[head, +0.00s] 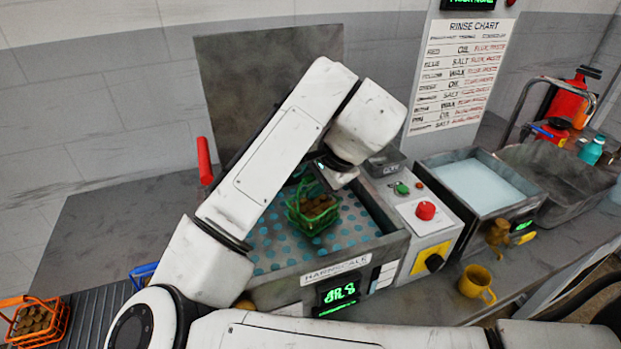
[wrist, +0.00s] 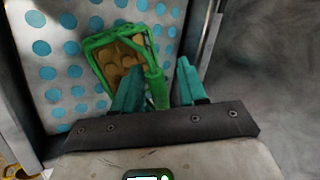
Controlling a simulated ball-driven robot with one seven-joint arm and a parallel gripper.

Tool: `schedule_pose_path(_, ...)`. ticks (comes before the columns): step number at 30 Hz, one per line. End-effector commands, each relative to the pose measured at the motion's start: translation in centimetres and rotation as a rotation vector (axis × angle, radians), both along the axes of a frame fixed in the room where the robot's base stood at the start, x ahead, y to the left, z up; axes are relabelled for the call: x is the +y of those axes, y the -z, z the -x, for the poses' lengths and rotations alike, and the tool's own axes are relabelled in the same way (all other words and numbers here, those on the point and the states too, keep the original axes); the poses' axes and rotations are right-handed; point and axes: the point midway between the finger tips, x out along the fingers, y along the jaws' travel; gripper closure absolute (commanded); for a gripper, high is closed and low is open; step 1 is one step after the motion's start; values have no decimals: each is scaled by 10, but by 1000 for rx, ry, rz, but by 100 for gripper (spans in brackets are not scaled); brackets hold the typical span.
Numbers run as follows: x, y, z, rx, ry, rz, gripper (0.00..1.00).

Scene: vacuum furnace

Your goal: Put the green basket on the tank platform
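The green basket (head: 313,208), holding brown round pieces, is over the blue-dotted platform (head: 272,246) in the open tank labelled HARNSCALE. I cannot tell whether its bottom touches the platform. My gripper (head: 322,170) is directly above the basket, partly hidden by my arm. In the wrist view, the basket (wrist: 103,68) lies just beyond my gripper (wrist: 160,85). Its upright green handle is between the two teal fingers. The fingers stand apart, with a visible gap between the handle and the right finger.
A raised dark lid (head: 270,75) stands behind the tank. A control box with a red button (head: 425,210) and a rinse basin (head: 478,185) are to the right. A yellow mug (head: 477,283) stands in front. An orange basket (head: 38,320) is on the rollers at lower left.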

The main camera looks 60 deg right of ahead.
Motion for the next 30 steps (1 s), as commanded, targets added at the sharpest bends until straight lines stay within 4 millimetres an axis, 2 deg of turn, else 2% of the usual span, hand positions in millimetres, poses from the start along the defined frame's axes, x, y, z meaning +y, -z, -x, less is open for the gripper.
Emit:
schedule_pose_path(8, 0, -1, 0, 0, 0, 0, 54)
schedule_pose_path(12, 0, -8, 3, -1, 1, 0, 54)
schedule_pose_path(16, 2, -25, 15, -4, 4, 2, 54)
schedule_pose_path(21, 7, -56, 32, -7, 3, -3, 54)
schedule_pose_path(30, 12, -91, 56, -5, 3, -2, 54)
